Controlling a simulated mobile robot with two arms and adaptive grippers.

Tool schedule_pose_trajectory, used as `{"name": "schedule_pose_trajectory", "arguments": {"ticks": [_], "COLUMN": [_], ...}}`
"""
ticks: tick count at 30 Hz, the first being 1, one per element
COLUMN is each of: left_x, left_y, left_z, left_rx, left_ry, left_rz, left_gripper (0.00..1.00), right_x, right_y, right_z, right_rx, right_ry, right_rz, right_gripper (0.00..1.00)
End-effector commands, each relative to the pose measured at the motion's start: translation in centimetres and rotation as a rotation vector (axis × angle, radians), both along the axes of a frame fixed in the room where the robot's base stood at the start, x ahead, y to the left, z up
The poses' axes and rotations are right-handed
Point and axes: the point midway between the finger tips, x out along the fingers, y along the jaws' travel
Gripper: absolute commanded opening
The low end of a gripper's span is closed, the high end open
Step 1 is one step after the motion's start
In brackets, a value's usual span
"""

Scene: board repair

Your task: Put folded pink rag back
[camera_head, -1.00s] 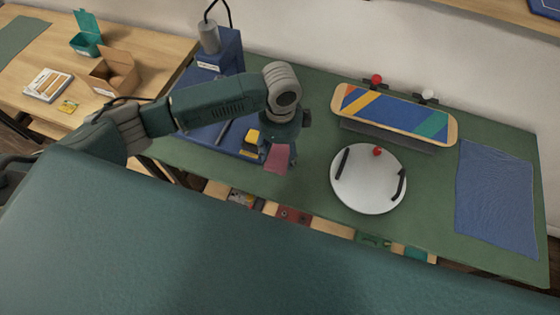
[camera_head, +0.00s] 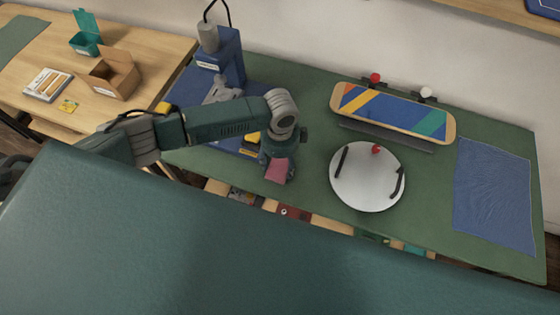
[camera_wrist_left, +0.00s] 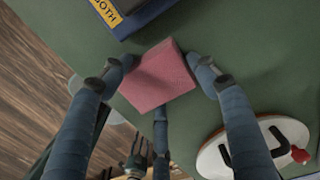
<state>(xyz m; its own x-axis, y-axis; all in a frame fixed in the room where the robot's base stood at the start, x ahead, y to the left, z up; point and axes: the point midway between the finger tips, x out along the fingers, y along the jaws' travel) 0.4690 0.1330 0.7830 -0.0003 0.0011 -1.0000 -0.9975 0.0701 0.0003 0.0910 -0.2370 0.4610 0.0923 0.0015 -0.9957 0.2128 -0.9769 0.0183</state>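The folded pink rag (camera_head: 277,172) is a small square pad at the front edge of the green-topped bench (camera_head: 318,205). My left gripper (camera_head: 278,163) reaches down over it. In the left wrist view the rag (camera_wrist_left: 158,78) sits between the fingertips of my left gripper (camera_wrist_left: 162,64). One fingertip presses each side, so the gripper is shut on the rag. I cannot tell whether the rag's underside touches the bench. My right gripper is not in view.
A blue stand (camera_head: 228,60) with its base is behind my left arm. A round white plate (camera_head: 352,190) with black handles lies to the right. A skateboard deck (camera_head: 385,112) is behind it. A blue mat (camera_head: 495,195) lies at the far right. Open compartments (camera_head: 325,224) run below the front edge.

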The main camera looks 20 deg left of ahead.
Motion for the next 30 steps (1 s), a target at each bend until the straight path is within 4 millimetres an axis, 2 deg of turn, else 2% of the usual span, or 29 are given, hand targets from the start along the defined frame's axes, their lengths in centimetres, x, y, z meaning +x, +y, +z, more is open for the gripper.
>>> {"name": "schedule_pose_trajectory", "arguments": {"ticks": [1, 2, 3, 14, 17, 27, 30], "left_x": [0.0, 0.0, 0.0, 0.1, 0.1, 0.2, 0.1], "left_y": [0.0, 0.0, 0.0, 0.0, -0.1, 0.0, -0.1], "left_z": [0.0, 0.0, 0.0, 0.6, 1.9, 9.0, 10.6], "left_rx": [0.000, 0.000, 0.000, -0.001, -0.003, -0.002, -0.001], "left_ry": [0.000, 0.001, 0.001, -0.001, -0.003, -0.004, -0.003], "left_rz": [0.000, 0.000, 0.000, 0.000, -0.001, -0.001, -0.001], "left_gripper": [0.71, 0.77, 0.78, 0.78, 0.78, 0.78, 0.78], "right_x": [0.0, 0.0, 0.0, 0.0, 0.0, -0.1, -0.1], "right_y": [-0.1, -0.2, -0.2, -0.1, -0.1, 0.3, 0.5], "right_z": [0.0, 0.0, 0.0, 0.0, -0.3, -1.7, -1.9], "right_rx": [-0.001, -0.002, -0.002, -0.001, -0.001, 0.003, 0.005], "right_ry": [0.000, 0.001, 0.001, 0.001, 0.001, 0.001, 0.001], "right_rz": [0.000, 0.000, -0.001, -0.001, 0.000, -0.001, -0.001], "right_gripper": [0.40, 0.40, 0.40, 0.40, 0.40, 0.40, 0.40]}}
